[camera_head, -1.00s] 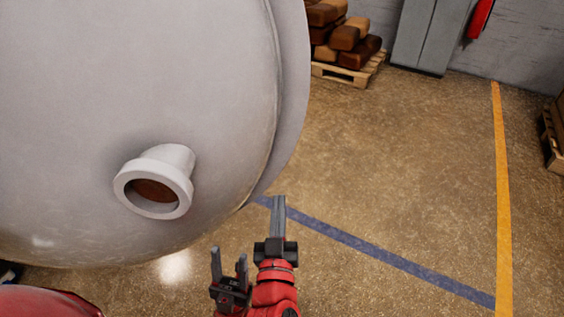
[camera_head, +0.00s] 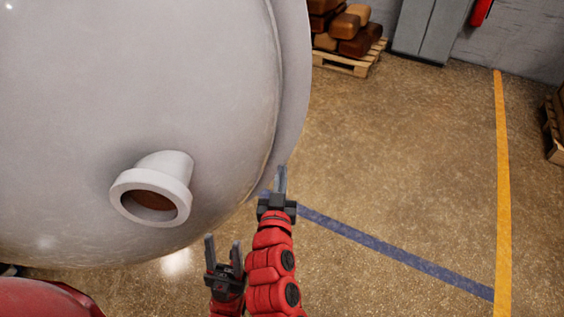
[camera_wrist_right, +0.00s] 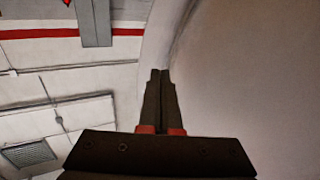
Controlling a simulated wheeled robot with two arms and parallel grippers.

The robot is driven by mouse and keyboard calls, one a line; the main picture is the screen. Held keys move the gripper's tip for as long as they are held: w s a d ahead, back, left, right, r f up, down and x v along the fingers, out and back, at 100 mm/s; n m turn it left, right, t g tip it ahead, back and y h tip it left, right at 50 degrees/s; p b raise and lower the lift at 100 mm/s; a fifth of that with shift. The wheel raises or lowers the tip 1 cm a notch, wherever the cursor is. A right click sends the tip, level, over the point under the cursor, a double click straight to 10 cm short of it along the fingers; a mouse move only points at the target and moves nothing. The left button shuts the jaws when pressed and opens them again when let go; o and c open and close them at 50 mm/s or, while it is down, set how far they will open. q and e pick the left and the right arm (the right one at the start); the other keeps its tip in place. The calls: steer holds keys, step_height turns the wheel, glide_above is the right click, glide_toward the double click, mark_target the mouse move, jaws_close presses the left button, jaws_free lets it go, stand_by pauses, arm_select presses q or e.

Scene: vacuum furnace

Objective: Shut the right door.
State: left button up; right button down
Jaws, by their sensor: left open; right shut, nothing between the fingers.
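The right door is the large pale grey domed shell (camera_head: 150,75) that fills the left of the head view. It has a rim along its right edge and a short flanged pipe stub (camera_head: 152,190) low on its face. My right gripper (camera_head: 280,180) is shut and empty, at the door's lower right rim. In the right wrist view its closed fingers (camera_wrist_right: 160,95) point along the curved grey rim (camera_wrist_right: 165,35); I cannot tell whether they touch it. My left gripper (camera_head: 223,253) is open and empty, just below the door's lower edge.
A pallet (camera_head: 345,65) with stacked brown blocks and a grey cabinet (camera_head: 428,28) stand at the back. Another pallet (camera_head: 553,135) is at the right edge. The floor (camera_head: 410,160) between blue and yellow lines is clear.

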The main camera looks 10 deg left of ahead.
steer(key=shift+w+a+f, duration=0.1)
steer(key=shift+w, duration=0.95)
steer(key=shift+w, duration=0.1)
